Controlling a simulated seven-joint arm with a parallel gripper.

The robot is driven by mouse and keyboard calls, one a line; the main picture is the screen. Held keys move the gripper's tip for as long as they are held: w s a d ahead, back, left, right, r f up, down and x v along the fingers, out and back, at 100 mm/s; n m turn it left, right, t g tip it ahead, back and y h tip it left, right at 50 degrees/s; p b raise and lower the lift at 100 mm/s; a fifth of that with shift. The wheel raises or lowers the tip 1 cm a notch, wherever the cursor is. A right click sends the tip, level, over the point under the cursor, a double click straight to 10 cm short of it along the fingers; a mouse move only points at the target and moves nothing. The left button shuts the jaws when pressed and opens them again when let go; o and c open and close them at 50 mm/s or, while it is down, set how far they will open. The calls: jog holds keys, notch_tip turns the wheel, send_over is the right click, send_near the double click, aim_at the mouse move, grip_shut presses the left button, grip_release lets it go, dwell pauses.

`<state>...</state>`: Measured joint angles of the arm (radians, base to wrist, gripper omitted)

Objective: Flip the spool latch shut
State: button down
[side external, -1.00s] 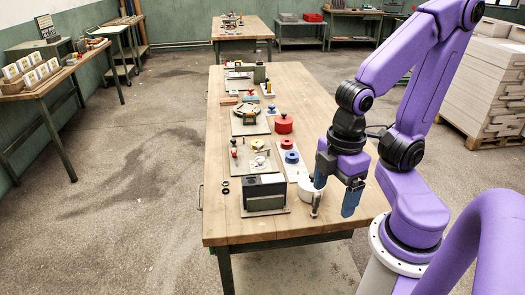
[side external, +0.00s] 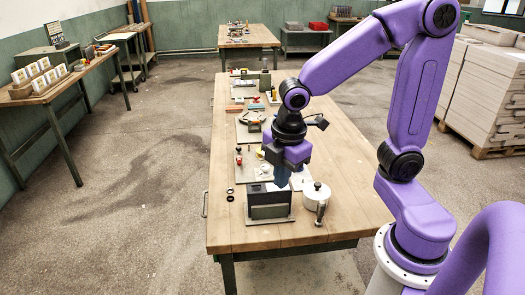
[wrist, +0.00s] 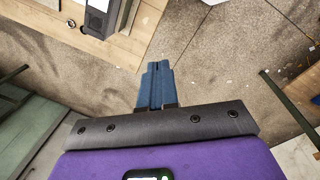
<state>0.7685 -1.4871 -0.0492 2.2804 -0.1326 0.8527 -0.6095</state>
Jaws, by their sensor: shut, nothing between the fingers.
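I cannot tell for sure which part is the spool latch. A white round drum (side external: 314,190) with a dark knob stands near the table's front right, and a grey metal lever (side external: 321,212) is at its front. Left of it is a dark box-like unit (side external: 270,205) on a light base plate. My gripper (side external: 283,180) is above or just behind this dark unit, left of the drum; its exact height is unclear. In the wrist view, its blue fingers (wrist: 158,82) are together with nothing between them.
The wooden table (side external: 345,165) has bare top to the right. A plate with small knobs (side external: 252,168) and other fixtures stand farther back. My arm hides some parts behind it.

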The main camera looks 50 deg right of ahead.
jog(key=w+d+f+n+h, duration=0.1)
jog(key=w+d+f+n, duration=0.1)
jog(key=w+d, duration=0.7)
jog(key=w+d+f+n+h, duration=0.1)
jog(key=w+d+f+n, duration=0.2)
jog(key=w+d, duration=0.6)
jog(key=shift+w+d+n+h, duration=0.35)
jog(key=shift+w+n, duration=0.85)
jog(key=shift+w, duration=0.45)
jog(key=x, duration=0.3)
jog(key=w+d+x, duration=0.1)
jog(key=x, duration=0.3)
jog(key=d+x, duration=0.1)
jog(key=x, duration=0.3)
jog(key=shift+w+r, duration=0.2)
jog(key=shift+r, duration=0.05)
jog(key=shift+w+d+f, duration=0.1)
jog(key=shift+w+d, duration=0.15)
jog(key=shift+d, duration=0.3)
